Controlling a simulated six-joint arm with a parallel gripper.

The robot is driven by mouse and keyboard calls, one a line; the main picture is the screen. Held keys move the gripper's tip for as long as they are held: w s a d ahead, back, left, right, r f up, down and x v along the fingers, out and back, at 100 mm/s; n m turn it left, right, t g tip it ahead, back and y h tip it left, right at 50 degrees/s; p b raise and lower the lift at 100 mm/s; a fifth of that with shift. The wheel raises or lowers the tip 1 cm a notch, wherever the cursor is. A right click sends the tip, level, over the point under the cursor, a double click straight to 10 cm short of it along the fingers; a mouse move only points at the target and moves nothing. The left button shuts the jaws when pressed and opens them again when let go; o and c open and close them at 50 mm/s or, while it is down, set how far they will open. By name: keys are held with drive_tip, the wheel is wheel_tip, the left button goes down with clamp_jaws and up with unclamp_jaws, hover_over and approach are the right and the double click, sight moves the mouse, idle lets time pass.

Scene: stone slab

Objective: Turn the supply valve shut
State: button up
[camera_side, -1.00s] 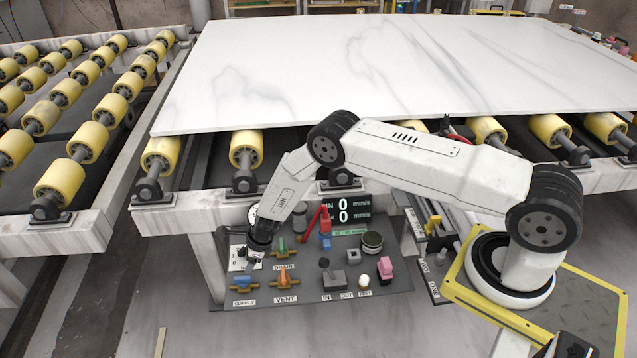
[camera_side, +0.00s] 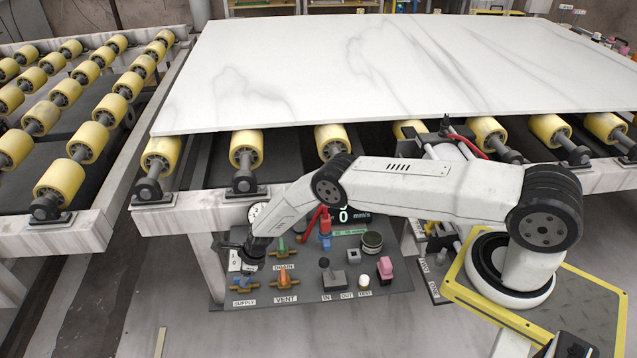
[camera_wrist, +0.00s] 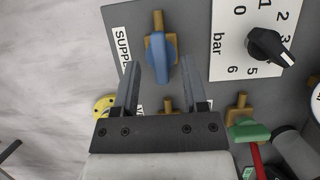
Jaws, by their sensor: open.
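The supply valve (camera_wrist: 160,58) has a blue handle on a brass body, with a partly covered SUPPLY label beside it in the wrist view. Its handle lies roughly along the brass pipe. It also shows at the panel's lower left in the side view (camera_side: 243,281). My gripper (camera_wrist: 161,66) is open, its two fingers on either side of the blue handle in the picture, with gaps showing. I cannot tell how far above the handle they are. In the side view my gripper (camera_side: 240,262) is just behind the valve, its fingertips hard to make out.
The orange vent valve (camera_side: 284,281) is right of the supply valve, with the green drain valve (camera_side: 281,246) behind. A black knob (camera_wrist: 270,45) on a bar scale is close by. A red lever (camera_side: 325,222) and joystick (camera_side: 325,264) stand further right. A marble slab (camera_side: 380,70) rests on rollers behind.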

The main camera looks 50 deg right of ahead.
drive_tip(key=shift+x, duration=0.75)
clamp_jaws()
